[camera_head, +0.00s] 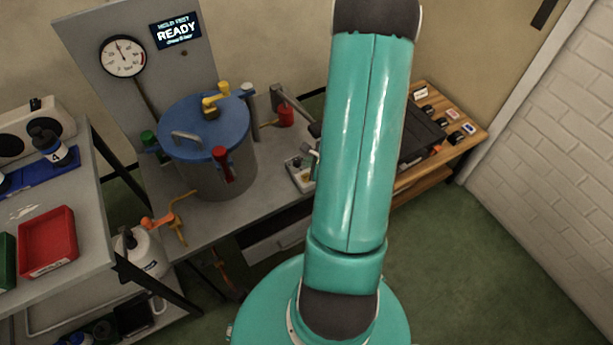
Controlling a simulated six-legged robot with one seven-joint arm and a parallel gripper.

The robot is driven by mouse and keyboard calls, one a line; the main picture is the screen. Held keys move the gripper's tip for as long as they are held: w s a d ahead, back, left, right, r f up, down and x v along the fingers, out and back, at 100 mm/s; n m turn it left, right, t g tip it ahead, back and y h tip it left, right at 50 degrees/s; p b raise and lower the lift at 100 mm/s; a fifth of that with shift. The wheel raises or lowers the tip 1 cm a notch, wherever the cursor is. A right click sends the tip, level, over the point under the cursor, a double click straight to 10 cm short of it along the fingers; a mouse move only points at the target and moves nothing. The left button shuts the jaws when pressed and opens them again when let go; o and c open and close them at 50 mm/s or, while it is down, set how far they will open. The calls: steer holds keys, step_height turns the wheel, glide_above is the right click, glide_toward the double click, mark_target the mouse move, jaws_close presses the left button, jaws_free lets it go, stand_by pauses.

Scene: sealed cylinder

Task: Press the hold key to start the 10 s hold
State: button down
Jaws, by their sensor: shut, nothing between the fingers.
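A display (176,30) on the grey back panel reads READY in large letters, with smaller lines that are hard to read. A round dial gauge (123,57) is left of it. Below stands a grey cylinder (217,178) with a blue lid (203,127), which looks closed and carries yellow and red handles. A small pale box (301,174) sits on the bench to the right of the cylinder, partly behind my teal arm. I cannot tell whether it carries the hold key; no key is clearly readable.
A grey shelf unit at left holds a red tray (48,242) and a blue mat (48,173). A white container (144,252) stands beside it. A wooden bench (460,142) with a dark box (421,138) is at right. Green floor (480,260) is clear at lower right.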

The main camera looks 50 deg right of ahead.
mark_target(304, 174)
steer(key=shift+f, duration=2.35)
steer(key=shift+f, duration=0.4)
steer(key=shift+f, duration=0.4)
stand_by(0.8)
steer(key=shift+r, duration=0.85)
steer(key=shift+r, duration=2.5)
